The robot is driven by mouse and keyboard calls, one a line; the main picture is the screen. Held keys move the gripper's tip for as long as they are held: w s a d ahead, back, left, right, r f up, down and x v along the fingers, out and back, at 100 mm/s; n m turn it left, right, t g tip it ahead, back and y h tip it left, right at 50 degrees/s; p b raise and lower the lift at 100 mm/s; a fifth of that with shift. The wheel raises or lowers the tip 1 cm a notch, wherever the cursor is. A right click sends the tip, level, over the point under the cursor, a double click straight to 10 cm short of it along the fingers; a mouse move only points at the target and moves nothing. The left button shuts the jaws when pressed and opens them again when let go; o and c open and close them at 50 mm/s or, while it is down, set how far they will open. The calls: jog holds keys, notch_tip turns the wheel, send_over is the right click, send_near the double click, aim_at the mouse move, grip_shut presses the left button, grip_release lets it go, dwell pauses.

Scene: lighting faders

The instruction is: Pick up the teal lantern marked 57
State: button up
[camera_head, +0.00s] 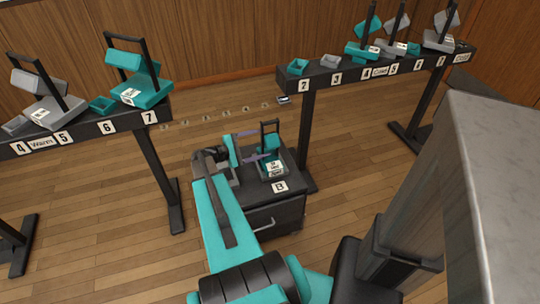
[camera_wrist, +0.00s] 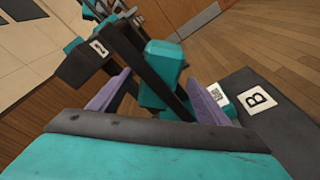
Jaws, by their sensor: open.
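A teal lantern (camera_head: 268,144) with a black upright handle and a white label stands on the dark cabinet (camera_head: 292,190) marked B. The label is too small to read, so I cannot confirm 57. My gripper (camera_head: 252,146) is open just left of this lantern, its purple fingers pointing toward it. In the wrist view, the fingers of my gripper (camera_wrist: 157,84) stand apart, with the teal lantern (camera_wrist: 163,65) and dark bars showing between and beyond them. I cannot tell whether either finger touches it. The lower part of the lantern is partly hidden in the wrist view.
A dark rail (camera_head: 90,132) at left bears a grey lantern (camera_head: 48,108) and a teal lantern (camera_head: 140,90). Another rail (camera_head: 340,78) behind right carries more grey and teal lanterns. A stand leg (camera_head: 306,135) rises close behind the cabinet.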

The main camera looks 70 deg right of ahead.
aim_at(278, 138)
jog(key=shift+x, duration=1.65)
jog(key=shift+s+d, duration=0.1)
jog(key=shift+p+x, duration=0.35)
jog(key=shift+x, duration=2.15)
jog(key=shift+r, duration=0.1)
grip_shut()
